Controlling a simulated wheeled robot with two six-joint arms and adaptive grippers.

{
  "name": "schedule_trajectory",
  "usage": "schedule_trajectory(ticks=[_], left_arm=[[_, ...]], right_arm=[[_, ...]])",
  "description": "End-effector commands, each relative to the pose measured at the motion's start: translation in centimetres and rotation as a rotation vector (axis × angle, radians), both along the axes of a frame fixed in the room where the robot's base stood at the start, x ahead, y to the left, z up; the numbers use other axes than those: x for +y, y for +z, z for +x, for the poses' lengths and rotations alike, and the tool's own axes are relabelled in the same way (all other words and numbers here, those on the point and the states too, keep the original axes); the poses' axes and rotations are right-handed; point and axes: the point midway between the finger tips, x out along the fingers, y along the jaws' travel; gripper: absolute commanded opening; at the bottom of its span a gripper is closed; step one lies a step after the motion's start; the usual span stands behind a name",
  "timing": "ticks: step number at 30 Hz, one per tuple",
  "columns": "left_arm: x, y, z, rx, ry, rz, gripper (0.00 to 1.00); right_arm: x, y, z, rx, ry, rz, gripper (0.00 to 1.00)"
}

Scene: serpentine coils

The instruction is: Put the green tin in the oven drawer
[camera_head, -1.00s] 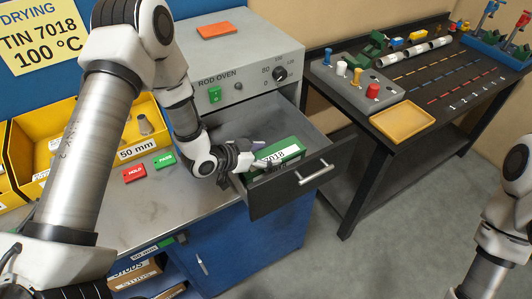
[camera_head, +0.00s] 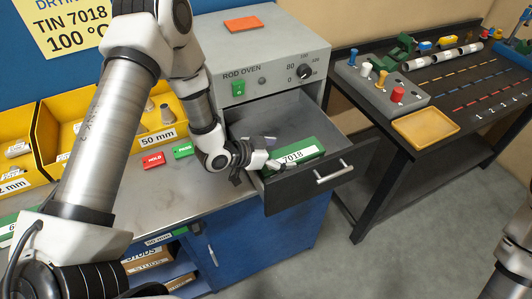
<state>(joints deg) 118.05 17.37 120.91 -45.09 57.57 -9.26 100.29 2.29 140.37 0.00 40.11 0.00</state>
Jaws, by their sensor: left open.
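The green tin (camera_head: 308,153) with a white label reading 7018 lies in the open drawer (camera_head: 275,127) of the rod oven, near its front panel. My left gripper (camera_head: 268,163) is at the drawer's left side, open, with its fingers beside the left end of the tin. I cannot tell whether they touch it. The rod oven (camera_head: 262,62) stands behind, with a green switch and a dark knob. My right arm shows only partly at the right edge, and its gripper is out of view.
A red block (camera_head: 153,160) and a green block (camera_head: 183,150) lie on the metal bench left of the drawer. Yellow bins (camera_head: 72,155) stand behind them. Another green tin (camera_head: 10,225) is partly visible at the left edge. A dark table with a yellow tray (camera_head: 425,127) stands right.

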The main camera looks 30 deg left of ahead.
Motion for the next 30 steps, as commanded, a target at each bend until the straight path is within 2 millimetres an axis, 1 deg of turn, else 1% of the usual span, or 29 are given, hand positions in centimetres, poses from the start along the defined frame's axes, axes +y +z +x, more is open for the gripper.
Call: schedule_trajectory(ticks=[1,4,9,13,19,30], left_arm=[[0.6,0.3,-0.8,-0.001,0.007,-0.007,0.96],[1.9,1.6,-2.6,-0.004,0.008,-0.01,0.96],[3.8,3.7,-5.3,-0.003,0.008,-0.009,0.96],[4.7,4.6,-6.6,-0.002,0.006,-0.006,0.96],[5.1,5.0,-7.4,-0.002,0.0,-0.003,0.96],[5.1,5.0,-7.4,-0.001,0.0,-0.002,0.96]], right_arm=[[0.0,-0.8,0.0,0.0,0.0,0.0,0.4],[0.0,-1.4,0.0,0.001,0.0,0.0,0.4],[0.0,-1.6,0.0,0.001,0.0,0.0,0.4],[0.0,-1.4,0.0,0.001,0.0,0.0,0.4],[0.0,-1.4,0.0,0.0,0.0,0.0,0.4],[0.0,-1.4,0.0,0.0,0.0,0.0,0.4]])
